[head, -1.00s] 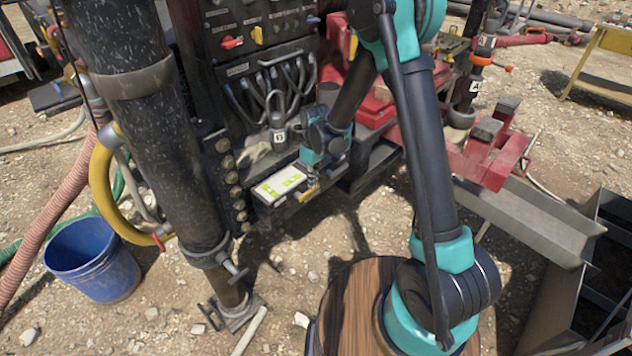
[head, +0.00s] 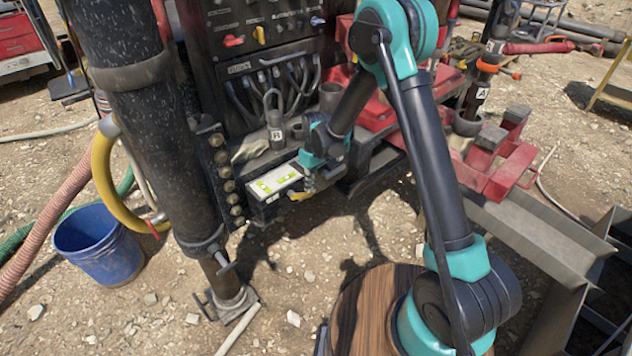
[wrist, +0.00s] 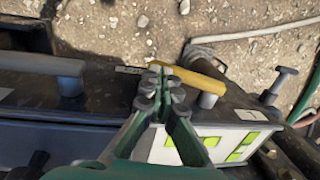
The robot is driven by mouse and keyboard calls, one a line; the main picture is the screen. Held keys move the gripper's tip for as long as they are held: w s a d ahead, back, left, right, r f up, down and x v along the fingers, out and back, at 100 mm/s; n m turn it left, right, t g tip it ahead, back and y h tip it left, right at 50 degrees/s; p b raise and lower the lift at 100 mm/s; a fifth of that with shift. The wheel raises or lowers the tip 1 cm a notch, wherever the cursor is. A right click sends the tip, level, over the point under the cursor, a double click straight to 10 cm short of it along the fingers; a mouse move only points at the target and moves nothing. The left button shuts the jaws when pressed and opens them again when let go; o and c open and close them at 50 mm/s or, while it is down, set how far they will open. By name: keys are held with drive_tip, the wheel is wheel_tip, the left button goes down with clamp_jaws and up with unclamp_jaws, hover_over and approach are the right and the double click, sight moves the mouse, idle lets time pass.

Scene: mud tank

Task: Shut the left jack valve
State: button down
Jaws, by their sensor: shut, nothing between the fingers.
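A small yellow lever (head: 299,196) sticks out from the front edge of the control ledge, below a white panel (head: 273,182) with green marks. In the wrist view the yellow lever (wrist: 192,79) lies roughly sideways across a grey stub. A grey handle (wrist: 50,66) is to its left on the same ledge. I cannot read which valve the labels name. My gripper (head: 311,182) is low at the ledge's right end. In the wrist view my gripper (wrist: 158,82) is shut and empty, its fingertips at the lever's left end; I cannot tell whether they touch it.
A black control cabinet (head: 262,50) with knobs and hoses rises behind the ledge. A thick dark column (head: 135,110) stands left, with a blue bucket (head: 98,245) beside it. Red stands (head: 490,160) and a metal trough (head: 520,225) are at right. Gravel in front is open.

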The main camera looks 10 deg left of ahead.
sight(307, 196)
drive_tip(key=shift+f, duration=1.4)
drive_tip(key=shift+s+a+f, duration=0.2)
drive_tip(key=shift+s+f, duration=0.05)
drive_tip(key=shift+f, duration=0.3)
drive_tip(key=shift+s+a+f, duration=0.2)
drive_tip(key=shift+s+f, duration=0.05)
drive_tip(key=shift+f, duration=0.4)
drive_tip(key=r, duration=0.8)
drive_tip(key=w+d+r, duration=0.1)
drive_tip(key=r, duration=0.3)
drive_tip(key=shift+w, duration=0.1)
